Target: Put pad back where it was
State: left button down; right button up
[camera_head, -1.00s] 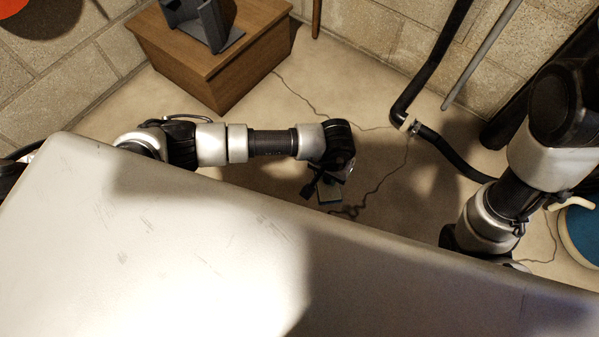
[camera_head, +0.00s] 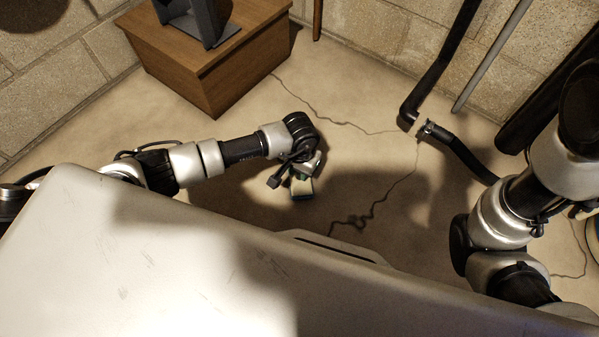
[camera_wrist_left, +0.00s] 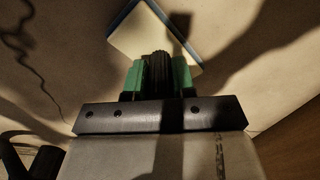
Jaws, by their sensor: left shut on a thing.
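The pad (camera_head: 302,188) is a small flat piece with a cream face and a blue edge. In the head view it hangs at the end of my left gripper (camera_head: 298,172), near the middle of the picture, with floor behind it. In the left wrist view the pad (camera_wrist_left: 153,36) shows beyond the green-sided fingers of my left gripper (camera_wrist_left: 158,72), which is shut on it. The fingers cover the pad's near part. My right arm comes in at the right, and its gripper is hidden.
A large pale grey surface (camera_head: 190,265) fills the lower head view. A wooden cabinet (camera_head: 210,75) with a dark stand (camera_head: 203,22) is at the upper left. Black pipes (camera_head: 455,150) run along the right. The cracked floor (camera_head: 345,100) between them is open.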

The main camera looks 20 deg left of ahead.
pick_arm(q)
jog(key=shift+f, duration=0.15)
jog(key=c, duration=0.9)
grip_release()
notch_tip(320, 180, up, 11)
jog(key=p, duration=0.7)
jog(key=shift+f+p, duration=0.2)
jog(key=shift+p, duration=0.2)
jog(key=shift+r+p, duration=0.4)
jog(key=shift+r, duration=0.5)
